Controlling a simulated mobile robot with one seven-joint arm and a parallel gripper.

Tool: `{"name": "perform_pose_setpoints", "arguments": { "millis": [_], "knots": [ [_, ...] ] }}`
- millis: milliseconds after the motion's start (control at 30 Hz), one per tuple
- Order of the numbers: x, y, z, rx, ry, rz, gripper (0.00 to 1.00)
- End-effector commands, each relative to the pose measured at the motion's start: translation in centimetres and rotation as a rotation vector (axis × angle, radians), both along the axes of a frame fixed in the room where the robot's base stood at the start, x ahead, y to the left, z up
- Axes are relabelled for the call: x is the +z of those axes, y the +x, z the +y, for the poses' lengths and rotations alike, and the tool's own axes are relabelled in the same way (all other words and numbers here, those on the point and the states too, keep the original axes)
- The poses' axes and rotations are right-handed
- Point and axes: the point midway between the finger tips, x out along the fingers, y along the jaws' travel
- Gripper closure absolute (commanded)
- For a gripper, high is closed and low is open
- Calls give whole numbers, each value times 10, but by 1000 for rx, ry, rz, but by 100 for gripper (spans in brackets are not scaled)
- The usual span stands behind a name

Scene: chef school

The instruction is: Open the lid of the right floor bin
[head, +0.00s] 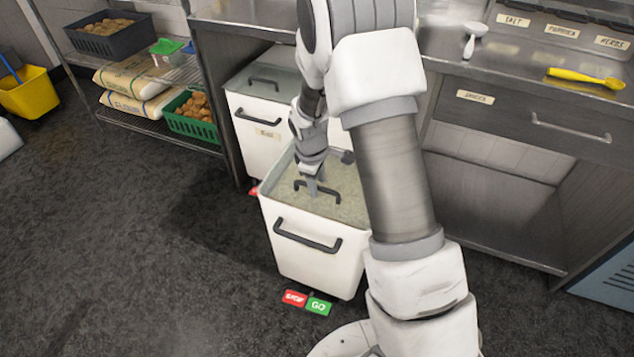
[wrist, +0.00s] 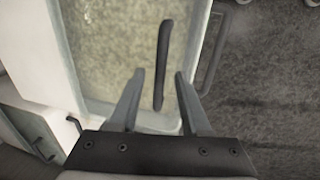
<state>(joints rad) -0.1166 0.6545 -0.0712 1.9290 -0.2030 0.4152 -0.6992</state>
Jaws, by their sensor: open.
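The right floor bin (head: 315,265) is a white bin with a dark front handle (head: 307,236), standing out on the floor. Its speckled, see-through-looking lid (head: 345,207) lies flat across the top. A dark bar handle (head: 332,191) sits on the lid. My gripper (head: 312,192) is open and points down at this handle. In the wrist view, the lid handle (wrist: 163,60) runs between the two separated fingers (wrist: 159,76), with a gap on each side. The lid also fills the left of the wrist view (wrist: 105,45). My arm hides part of the bin's right side in the head view.
A second white bin (head: 250,135) with a lid stands behind, under the counter. Red STOP (head: 294,298) and green GO (head: 319,306) pedals are at the bin's foot. A rack (head: 160,130) with baskets and sacks stands left. The floor (head: 150,270) left of the bin is clear.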

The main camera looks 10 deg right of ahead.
Motion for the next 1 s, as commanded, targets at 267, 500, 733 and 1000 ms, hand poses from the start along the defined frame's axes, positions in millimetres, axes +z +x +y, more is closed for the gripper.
{"name": "perform_pose_setpoints", "arguments": {
  "millis": [267,500,733,1000],
  "knots": [
    [0,0,0,0,0,0,94],
    [0,0,0,0,0,0,100],
    [0,0,0,0,0,0,100],
    [1,0,0,0,0,0,100]
  ]
}}
